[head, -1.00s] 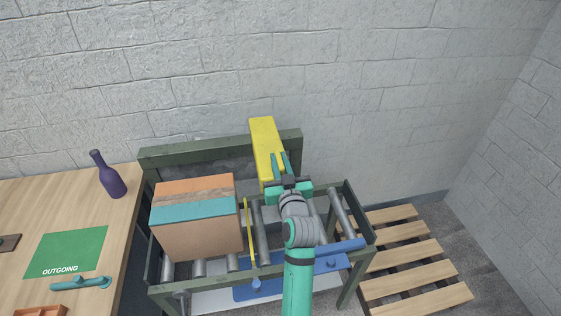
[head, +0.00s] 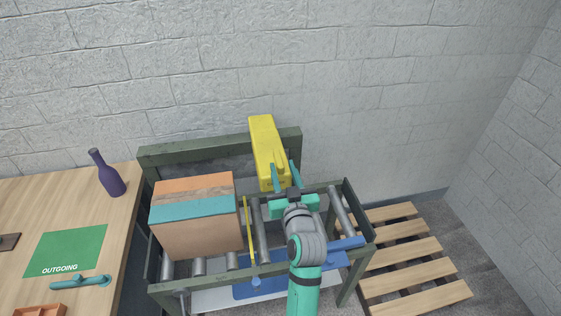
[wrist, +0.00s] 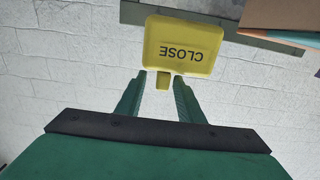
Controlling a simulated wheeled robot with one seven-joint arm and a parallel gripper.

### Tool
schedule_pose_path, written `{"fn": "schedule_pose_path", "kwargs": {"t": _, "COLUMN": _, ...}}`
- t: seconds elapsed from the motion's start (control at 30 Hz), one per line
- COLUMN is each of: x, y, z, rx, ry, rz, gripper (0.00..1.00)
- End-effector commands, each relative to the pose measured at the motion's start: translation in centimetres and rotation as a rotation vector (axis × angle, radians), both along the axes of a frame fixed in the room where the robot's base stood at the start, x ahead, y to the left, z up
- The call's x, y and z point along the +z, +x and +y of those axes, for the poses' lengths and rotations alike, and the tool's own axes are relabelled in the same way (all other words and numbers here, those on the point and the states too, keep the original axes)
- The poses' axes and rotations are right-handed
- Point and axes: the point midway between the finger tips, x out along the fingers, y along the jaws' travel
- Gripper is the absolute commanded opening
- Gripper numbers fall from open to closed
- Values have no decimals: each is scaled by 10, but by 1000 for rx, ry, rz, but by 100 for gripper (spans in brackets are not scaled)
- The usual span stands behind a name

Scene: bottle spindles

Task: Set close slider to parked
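A yellow block marked CLOSE (wrist: 178,45) fills the upper middle of the wrist view, its lettering upside down. A small yellow tab (wrist: 163,83) sticks out of its edge nearest my gripper. In the head view the yellow block (head: 266,145) stands at the conveyor's back rail. My gripper (head: 283,164) is at its near right end. In the wrist view my gripper (wrist: 160,76) is open, its two fingertips either side of the tab with gaps visible. I cannot tell whether the tab reaches between them in depth.
A cardboard box with a teal band (head: 195,220) sits on the rollers left of my arm. A wooden desk (head: 60,205) at left bears a purple bottle (head: 108,175) and a green OUTGOING mat (head: 65,250). A wooden pallet (head: 410,255) lies at right.

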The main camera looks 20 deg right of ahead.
Motion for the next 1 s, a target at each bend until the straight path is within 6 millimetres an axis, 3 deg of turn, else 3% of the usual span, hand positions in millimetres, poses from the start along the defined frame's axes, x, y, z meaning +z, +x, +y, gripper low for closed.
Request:
{"fn": "schedule_pose_path", "kwargs": {"t": 0.1, "x": 0, "y": -23, "z": 4, "rx": -2, "ry": -1, "rz": 0, "gripper": 34}}
{"fn": "schedule_pose_path", "kwargs": {"t": 0.33, "x": 0, "y": -50, "z": 8, "rx": -3, "ry": 0, "rz": 1, "gripper": 34}}
{"fn": "schedule_pose_path", "kwargs": {"t": 1.0, "x": -2, "y": -56, "z": 12, "rx": 1, "ry": 1, "rz": 2, "gripper": 34}}
